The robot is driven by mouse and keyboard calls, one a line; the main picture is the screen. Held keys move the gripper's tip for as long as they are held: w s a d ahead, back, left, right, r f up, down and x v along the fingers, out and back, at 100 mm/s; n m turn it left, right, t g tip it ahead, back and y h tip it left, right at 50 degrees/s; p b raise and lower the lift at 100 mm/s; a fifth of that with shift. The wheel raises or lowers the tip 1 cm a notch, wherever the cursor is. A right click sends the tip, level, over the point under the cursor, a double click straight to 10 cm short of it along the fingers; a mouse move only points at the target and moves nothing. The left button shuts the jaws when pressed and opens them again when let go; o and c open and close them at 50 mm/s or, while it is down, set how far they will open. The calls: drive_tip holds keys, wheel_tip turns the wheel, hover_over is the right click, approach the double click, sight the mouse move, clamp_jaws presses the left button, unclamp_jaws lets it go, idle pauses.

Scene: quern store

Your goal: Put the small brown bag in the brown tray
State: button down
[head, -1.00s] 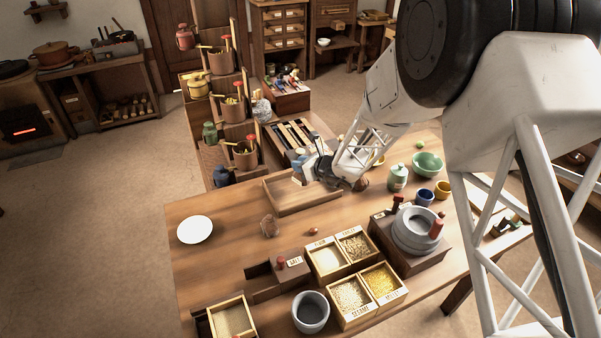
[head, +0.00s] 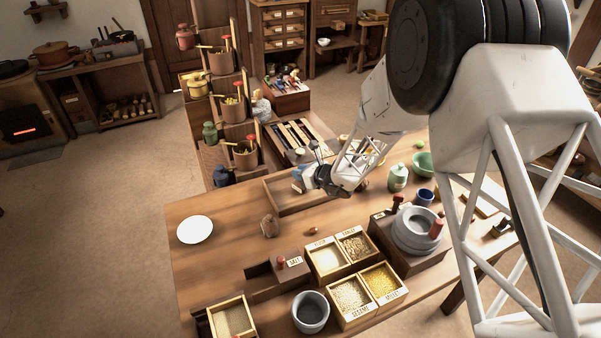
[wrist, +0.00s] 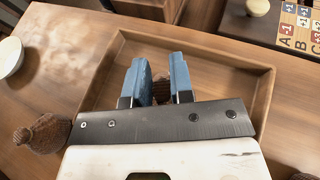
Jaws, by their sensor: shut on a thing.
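My gripper (head: 303,178) has blue fingers and is over the brown tray (head: 290,211), a shallow wooden tray at the back of the table. In the wrist view the fingers (wrist: 160,80) are shut on the small brown bag (wrist: 161,92), which shows only as a brown patch between them. The fingers hide most of it. The tray (wrist: 225,58) spreads around and beyond the fingers; its floor looks bare where visible. I cannot tell whether the bag touches the floor. Another brown bag (head: 269,226) stands on the table in front of the tray, also at left in the wrist view (wrist: 43,133).
A white plate (head: 195,230) lies at left. Labelled grain boxes (head: 325,260), a grey bowl (head: 310,312) and a quern (head: 415,230) stand at the front. A pale green jar (head: 398,177) is right of my gripper.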

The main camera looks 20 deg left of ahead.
drive_tip(key=c, duration=1)
unclamp_jaws()
drive_tip(key=shift+f, duration=0.1)
drive_tip(key=v, duration=1.2)
drive_tip(key=shift+r, duration=0.2)
